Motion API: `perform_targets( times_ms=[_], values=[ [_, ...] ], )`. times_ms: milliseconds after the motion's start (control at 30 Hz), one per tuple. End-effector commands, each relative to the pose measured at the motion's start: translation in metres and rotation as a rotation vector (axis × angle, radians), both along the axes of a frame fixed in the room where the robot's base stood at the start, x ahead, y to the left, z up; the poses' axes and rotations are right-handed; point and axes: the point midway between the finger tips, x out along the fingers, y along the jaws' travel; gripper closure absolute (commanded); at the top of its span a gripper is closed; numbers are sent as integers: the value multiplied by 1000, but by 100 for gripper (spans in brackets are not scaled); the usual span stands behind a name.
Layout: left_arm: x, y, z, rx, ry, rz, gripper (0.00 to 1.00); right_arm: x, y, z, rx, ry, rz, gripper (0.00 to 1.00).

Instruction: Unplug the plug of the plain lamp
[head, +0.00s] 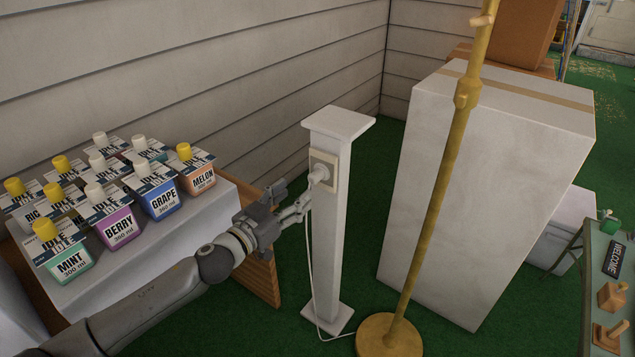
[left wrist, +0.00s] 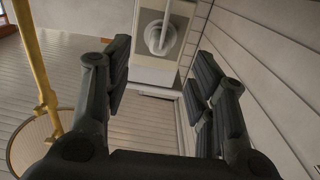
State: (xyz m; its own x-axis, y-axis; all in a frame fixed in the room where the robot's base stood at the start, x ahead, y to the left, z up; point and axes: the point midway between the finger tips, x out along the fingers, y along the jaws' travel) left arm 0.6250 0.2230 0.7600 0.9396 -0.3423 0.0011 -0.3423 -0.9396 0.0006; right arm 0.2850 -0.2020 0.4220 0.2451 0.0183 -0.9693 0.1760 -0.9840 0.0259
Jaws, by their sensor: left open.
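A white plug (head: 319,174) sits in the outlet plate (head: 331,172) on a white post (head: 326,225). A white cord hangs from the plug and runs down beside the post toward the round base of a brass-coloured lamp stand (head: 437,190). Only the pole and base of that lamp show; its top is out of view. My left gripper (head: 293,204) is open and empty, just left of the post and a little below the plug. In the left wrist view the plug (left wrist: 160,38) is ahead, beyond the open fingers (left wrist: 160,90). The right gripper is not in view.
A tall white box (head: 480,190) stands behind the lamp pole. A grey plank wall (head: 200,70) is behind. Green floor lies between post and box.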

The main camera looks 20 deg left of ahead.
Motion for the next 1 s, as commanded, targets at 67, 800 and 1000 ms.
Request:
perform_targets(
  times_ms=[67, 800, 1000],
  values=[
    [0, 0, 1, 0, 0, 0, 48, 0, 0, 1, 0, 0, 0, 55],
    [56, -20, 1, -1, 1, 3, 48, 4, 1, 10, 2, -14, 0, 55],
    [76, -27, 0, 0, 1, 2, 48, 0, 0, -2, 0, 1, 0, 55]
  ],
)
